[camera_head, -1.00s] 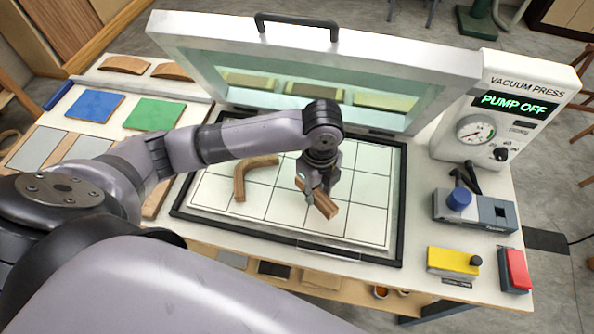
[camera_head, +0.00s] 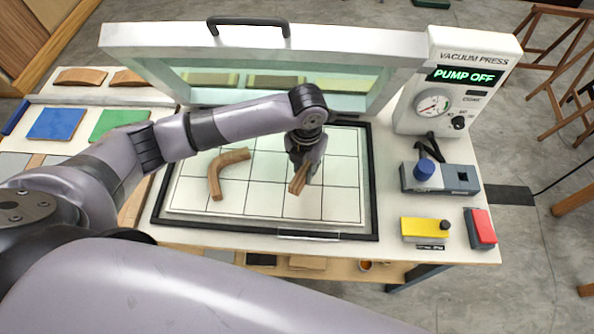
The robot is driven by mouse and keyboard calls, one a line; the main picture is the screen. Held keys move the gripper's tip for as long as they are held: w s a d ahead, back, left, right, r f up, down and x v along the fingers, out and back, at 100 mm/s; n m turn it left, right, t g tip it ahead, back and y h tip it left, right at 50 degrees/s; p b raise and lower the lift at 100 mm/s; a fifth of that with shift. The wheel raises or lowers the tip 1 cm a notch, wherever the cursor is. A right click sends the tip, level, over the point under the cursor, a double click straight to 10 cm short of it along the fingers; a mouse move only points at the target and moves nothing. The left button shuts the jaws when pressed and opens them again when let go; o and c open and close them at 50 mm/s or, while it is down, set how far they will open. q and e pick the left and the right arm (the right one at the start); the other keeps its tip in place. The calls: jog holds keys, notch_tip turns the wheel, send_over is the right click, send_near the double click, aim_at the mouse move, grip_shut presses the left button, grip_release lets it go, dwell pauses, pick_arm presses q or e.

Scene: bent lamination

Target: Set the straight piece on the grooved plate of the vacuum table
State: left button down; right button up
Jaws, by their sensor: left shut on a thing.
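My left gripper (camera_head: 304,172) is shut on a short straight wooden piece (camera_head: 300,181), over the middle right of the white grooved plate (camera_head: 262,200). I cannot tell whether the piece touches the plate. A curved wooden piece (camera_head: 215,177) lies on the left part of the plate. The vacuum table has a black frame (camera_head: 372,200) around the plate and its lid (camera_head: 390,85) is raised behind. My right gripper is not in view.
The vacuum press panel (camera_head: 455,85) reads PUMP OFF. A grey device with a blue knob (camera_head: 440,178), a yellow block (camera_head: 424,229) and a red block (camera_head: 480,228) stand at right. Blue (camera_head: 57,123) and green (camera_head: 118,121) sheets lie at left.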

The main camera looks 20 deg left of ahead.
aim_at(304, 177)
pick_arm(q)
notch_tip(304, 177, down, 4)
jog(key=shift+f+p, duration=0.1)
jog(key=shift+p, duration=0.35)
jog(key=shift+f, duration=0.4)
jog(key=shift+f, duration=0.1)
jog(key=c, duration=1.4)
grip_release()
jog(key=shift+o, duration=0.2)
notch_tip(304, 177, up, 12)
jog(key=shift+r+b, duration=0.15)
jog(key=shift+b, duration=0.85)
